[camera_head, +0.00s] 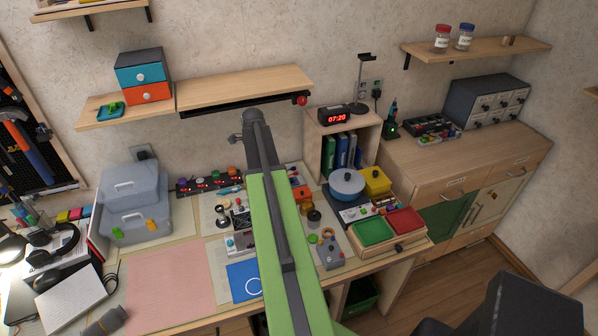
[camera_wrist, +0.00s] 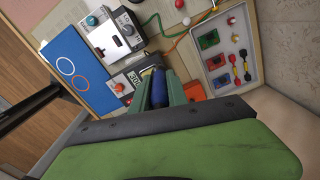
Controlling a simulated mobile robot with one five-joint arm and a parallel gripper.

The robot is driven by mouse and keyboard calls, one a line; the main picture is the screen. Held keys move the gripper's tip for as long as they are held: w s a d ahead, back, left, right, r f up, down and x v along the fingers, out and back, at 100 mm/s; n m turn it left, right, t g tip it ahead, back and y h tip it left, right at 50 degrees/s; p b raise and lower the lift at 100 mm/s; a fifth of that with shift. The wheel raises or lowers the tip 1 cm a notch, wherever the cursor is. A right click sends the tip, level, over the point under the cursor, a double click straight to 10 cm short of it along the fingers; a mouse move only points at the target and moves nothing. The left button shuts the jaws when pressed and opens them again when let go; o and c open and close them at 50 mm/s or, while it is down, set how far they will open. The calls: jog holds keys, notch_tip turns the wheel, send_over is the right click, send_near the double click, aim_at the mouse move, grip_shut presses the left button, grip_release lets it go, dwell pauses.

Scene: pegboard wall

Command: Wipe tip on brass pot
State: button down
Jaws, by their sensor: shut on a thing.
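My gripper (camera_wrist: 160,90) shows at the centre of the wrist view, its grey-green jaws on both sides of a dark blue, handle-like thing (camera_wrist: 159,86). The jaws are shut on it. Its tip is not visible, so I cannot tell what it touches. In the head view my arm covers the middle of the bench, and the gripper is hidden. I cannot pick out the brass pot with certainty in either view. A small round metallic thing (camera_head: 222,217) stands on the bench left of my arm in the head view.
A grey unit with a small display (camera_wrist: 122,84) sits beside the gripper. A blue board with rings (camera_wrist: 76,65) lies left, and a white tray of parts (camera_wrist: 229,52) lies right. A blue round pot (camera_head: 346,184) and green and red bins (camera_head: 373,231) stand right of my arm.

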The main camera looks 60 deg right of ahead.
jog(key=shift+s+d, duration=0.1)
jog(key=shift+d, duration=0.15)
jog(key=s+d+f+m+b, duration=0.1)
jog(key=s+d+m, duration=0.2)
jog(key=s+d, duration=0.9)
jog(key=shift+s+a+f+b, duration=0.15)
jog(key=shift+s+f+b, duration=0.05)
jog(key=shift+f+b, duration=0.65)
jog(key=shift+s+a+f+b, duration=0.1)
jog(key=shift+s+f+b, duration=0.05)
jog(key=shift+f+b, duration=0.75)
jog(key=shift+s+a+f+b, duration=0.15)
jog(key=shift+s+f+b, duration=0.05)
jog(key=shift+f+b, duration=0.65)
jog(key=shift+f+b, duration=0.6)
jog(key=shift+r, duration=0.15)
notch_tip(320, 180, up, 5)
jog(key=p, duration=0.5)
dwell(0.4)
